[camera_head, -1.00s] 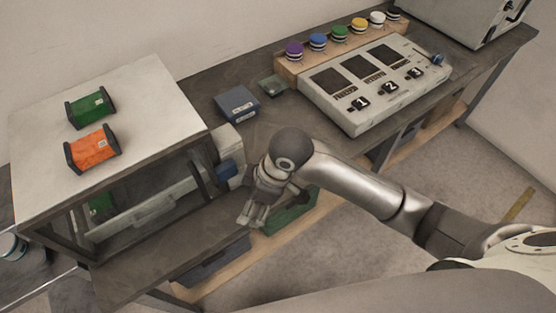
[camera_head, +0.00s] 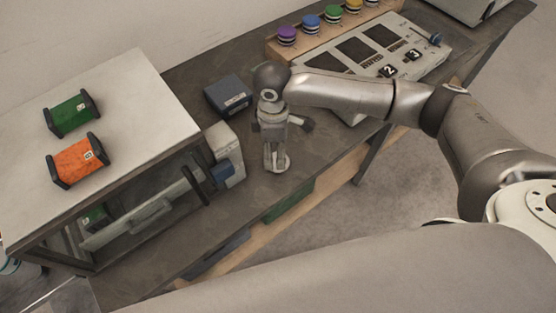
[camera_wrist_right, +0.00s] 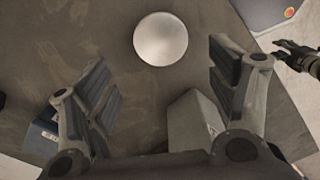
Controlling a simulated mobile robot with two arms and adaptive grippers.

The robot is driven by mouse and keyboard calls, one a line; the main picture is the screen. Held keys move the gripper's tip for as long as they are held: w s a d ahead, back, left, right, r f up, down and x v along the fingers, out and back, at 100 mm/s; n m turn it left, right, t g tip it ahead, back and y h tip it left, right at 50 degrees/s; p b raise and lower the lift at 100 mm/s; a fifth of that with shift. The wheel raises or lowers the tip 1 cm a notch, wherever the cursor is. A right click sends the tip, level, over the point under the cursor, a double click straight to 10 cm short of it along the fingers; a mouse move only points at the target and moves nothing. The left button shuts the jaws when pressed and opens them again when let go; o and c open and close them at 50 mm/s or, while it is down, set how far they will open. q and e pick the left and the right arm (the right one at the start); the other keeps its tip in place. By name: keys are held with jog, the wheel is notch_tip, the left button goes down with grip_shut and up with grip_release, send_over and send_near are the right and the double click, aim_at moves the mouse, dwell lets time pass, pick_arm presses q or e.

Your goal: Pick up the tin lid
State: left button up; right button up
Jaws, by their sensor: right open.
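The tin lid (camera_wrist_right: 160,38) is a pale silvery round disc lying flat on the dark bench top, near the top middle of the right wrist view. In the head view its light rim (camera_head: 283,165) shows at the fingertips of my right gripper (camera_head: 275,160), partly hidden by them. The right gripper points down over the bench. In the right wrist view its two fingers (camera_wrist_right: 162,82) are wide apart with nothing between them, and the lid lies just beyond them. A dark gripper-like shape, apparently my left gripper (camera_wrist_right: 300,60), shows at the right edge there.
A dark blue box (camera_head: 228,95) and a pale block with a blue part (camera_head: 225,150) stand near the right gripper. A control panel (camera_head: 385,60) is at the back right. Bare bench surrounds the lid.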

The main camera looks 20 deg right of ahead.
aim_at(275, 161)
notch_tip(275, 161, down, 6)
jog(key=shift+s+d+r+p, duration=0.15)
jog(key=shift+r+p, duration=0.05)
jog(key=shift+p, duration=0.4)
jog(key=shift+c, duration=0.4)
jog(key=c, duration=0.9)
